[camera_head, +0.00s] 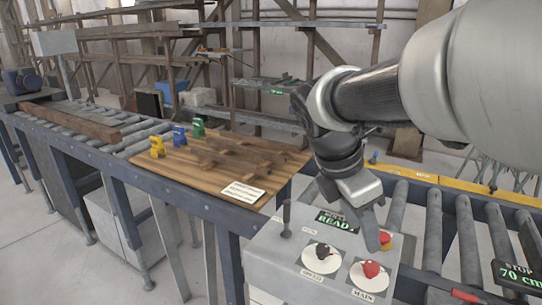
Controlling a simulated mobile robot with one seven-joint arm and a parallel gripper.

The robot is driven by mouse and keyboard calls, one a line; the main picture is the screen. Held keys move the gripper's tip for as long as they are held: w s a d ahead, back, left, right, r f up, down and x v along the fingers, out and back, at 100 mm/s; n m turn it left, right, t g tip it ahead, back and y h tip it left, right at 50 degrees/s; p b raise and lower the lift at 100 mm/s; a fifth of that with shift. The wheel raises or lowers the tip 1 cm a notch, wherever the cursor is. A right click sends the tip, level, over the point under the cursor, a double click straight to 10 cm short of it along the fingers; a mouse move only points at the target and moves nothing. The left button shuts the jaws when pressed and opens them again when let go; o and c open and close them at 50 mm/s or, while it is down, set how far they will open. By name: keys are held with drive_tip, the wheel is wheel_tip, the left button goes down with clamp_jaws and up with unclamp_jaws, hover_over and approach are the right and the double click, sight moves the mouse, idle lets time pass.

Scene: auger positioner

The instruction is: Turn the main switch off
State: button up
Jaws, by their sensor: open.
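The main switch (371,270) is a red rotary knob on a round white plate labelled MAIN. It sits at the front right of the grey control box (262,262). The exact angle of its knob is too small to read. My gripper (374,240) hangs over the right part of the box, fingers pointing down, above and slightly behind the red knob. It is open, with nothing seen between its fingers. It appears apart from the knob, and it partly covers the box top.
A black knob (322,252) on a white plate is left of the main switch. A red-and-yellow button (386,241) is close beside my fingers. An upright lever (287,218) and a READY display (336,222) are behind. Roller conveyors (433,235) flank the box.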

sight(372, 265)
drive_tip(key=b+x, duration=0.1)
drive_tip(key=x, duration=1)
drive_tip(key=shift+f+b, duration=0.2)
drive_tip(key=shift+b, duration=0.1)
drive_tip(key=c, duration=1)
drive_tip(key=shift+w, duration=0.1)
